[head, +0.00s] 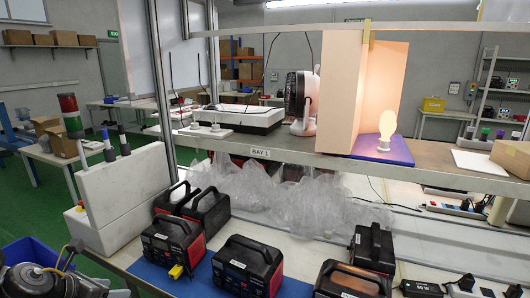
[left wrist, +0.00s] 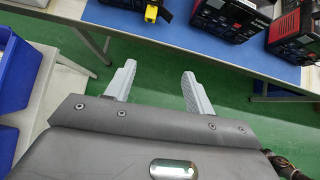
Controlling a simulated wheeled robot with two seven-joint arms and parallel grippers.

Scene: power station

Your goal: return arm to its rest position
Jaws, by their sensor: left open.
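My left gripper (left wrist: 158,70) shows in the left wrist view with its two pale grey fingers spread apart. Nothing is between them. The fingers point toward the front edge of the blue-topped bench, over the green floor, apart from the objects on the bench. In the head view my left arm (head: 40,284) shows only as dark links with a yellow cable at the lower left corner; its fingers cannot be made out there. My right gripper is in neither view.
Several black-and-red power stations stand on the bench, including one at front left (head: 173,244) and one at front centre (head: 247,266). A yellow plug (head: 176,271) hangs at the front. A blue bin (left wrist: 18,68) stands left of my gripper. A shelf (head: 330,167) spans above.

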